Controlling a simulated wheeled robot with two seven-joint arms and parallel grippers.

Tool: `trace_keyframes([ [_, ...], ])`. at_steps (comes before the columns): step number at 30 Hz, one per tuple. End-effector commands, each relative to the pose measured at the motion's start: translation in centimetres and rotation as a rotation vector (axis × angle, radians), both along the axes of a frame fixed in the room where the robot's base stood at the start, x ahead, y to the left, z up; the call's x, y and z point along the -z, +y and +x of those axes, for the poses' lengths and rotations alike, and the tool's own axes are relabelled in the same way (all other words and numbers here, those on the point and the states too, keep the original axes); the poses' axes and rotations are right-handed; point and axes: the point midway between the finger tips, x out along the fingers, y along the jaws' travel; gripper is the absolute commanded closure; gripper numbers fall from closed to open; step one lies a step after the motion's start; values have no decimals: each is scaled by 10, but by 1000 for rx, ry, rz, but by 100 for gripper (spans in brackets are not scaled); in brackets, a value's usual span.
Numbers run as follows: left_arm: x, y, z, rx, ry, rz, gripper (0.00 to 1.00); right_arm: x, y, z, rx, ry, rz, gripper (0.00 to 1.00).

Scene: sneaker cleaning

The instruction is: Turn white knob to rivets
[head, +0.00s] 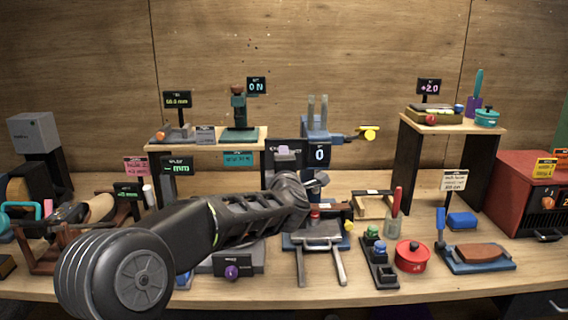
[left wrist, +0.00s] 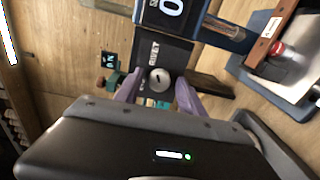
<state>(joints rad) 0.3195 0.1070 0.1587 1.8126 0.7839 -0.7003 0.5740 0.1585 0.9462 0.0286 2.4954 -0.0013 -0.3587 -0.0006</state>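The white knob (left wrist: 159,79) shows in the left wrist view as a small round pale disc with a dark slot, on a black panel (left wrist: 158,52) with the word RIVET beside it. My left gripper (left wrist: 161,85) is open, with its two purple fingers on either side of the knob. Small gaps seem to show between fingers and knob; contact is unclear. In the head view, the blue machine (head: 318,138) with a display reading 0 stands at the centre, and my left arm reaches up to it from the lower left. That arm hides the fingertips there. My right gripper is not in view.
A low shelf (head: 258,146) with small devices stands left of the machine. A taller shelf (head: 496,128) is at right. A grey-topped stand (head: 318,238), red pot (head: 412,256) and blue tray (head: 478,262) sit near the front. The bench is crowded.

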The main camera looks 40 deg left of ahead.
Motion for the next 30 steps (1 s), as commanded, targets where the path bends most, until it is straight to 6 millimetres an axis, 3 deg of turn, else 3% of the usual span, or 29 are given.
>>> trace_keyframes([
  [11,-1,-2,-3,1,-1,0,49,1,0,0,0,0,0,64],
  [24,-4,-40,-52,1,-3,0,49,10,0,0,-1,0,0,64],
  [30,-5,-48,-62,0,-2,1,49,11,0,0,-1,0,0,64],
])
